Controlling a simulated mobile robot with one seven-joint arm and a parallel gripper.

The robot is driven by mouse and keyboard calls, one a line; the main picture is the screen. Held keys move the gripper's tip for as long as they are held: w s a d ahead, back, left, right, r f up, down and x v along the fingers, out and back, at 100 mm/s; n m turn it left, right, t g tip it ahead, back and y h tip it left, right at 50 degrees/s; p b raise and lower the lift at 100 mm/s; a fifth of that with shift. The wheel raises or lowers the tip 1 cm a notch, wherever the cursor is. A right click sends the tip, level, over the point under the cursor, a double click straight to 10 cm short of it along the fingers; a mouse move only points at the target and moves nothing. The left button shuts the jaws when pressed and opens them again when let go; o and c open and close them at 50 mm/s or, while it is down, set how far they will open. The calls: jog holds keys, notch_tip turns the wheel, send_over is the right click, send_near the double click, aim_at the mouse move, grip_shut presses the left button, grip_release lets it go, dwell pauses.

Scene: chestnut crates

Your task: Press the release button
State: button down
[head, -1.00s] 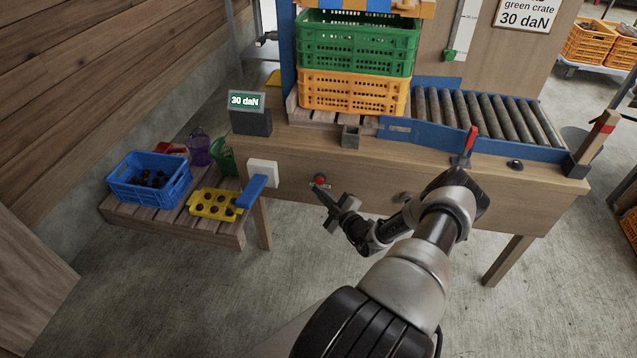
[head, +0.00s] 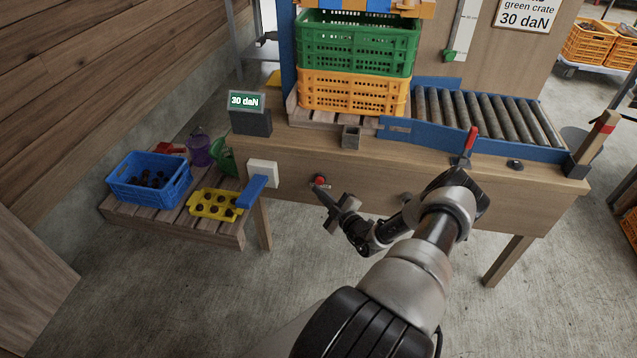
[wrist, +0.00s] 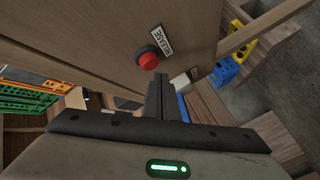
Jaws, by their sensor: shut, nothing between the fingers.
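The red release button (head: 320,180) sits on the front board of the wooden bench. In the wrist view the red button (wrist: 148,61) shows on a dark collar, with a white RELEASE label (wrist: 162,40) beside it. My gripper (head: 320,190) is shut and empty, its tip just in front of and slightly below the button in the head view. In the wrist view the closed fingers (wrist: 160,80) end close to the button. I cannot tell whether they touch it. The button's face is fully visible in the wrist view.
A display (head: 245,101) reads 30 daN. A green crate (head: 357,45) is stacked on an orange crate (head: 352,92). A blue lever (head: 252,190) on a white plate sticks out left of the button. A red-handled clamp (head: 470,142) stands at right. The floor in front is clear.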

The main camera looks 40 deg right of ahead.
dwell(0.6)
jog(key=shift+w+d+b, duration=0.3)
jog(key=shift+d+b, duration=0.05)
jog(key=shift+b, duration=0.1)
jog(key=shift+w+d+b, duration=0.25)
jog(key=shift+d+b, duration=0.05)
jog(key=shift+b, duration=0.05)
dwell(0.5)
jog(key=shift+s+a+p, duration=0.4)
jog(key=shift+s+a, duration=0.15)
jog(key=shift+a, duration=0.1)
jog(key=shift+s+a+p, duration=1.3)
jog(key=shift+s+a, duration=0.65)
jog(key=shift+a, duration=0.3)
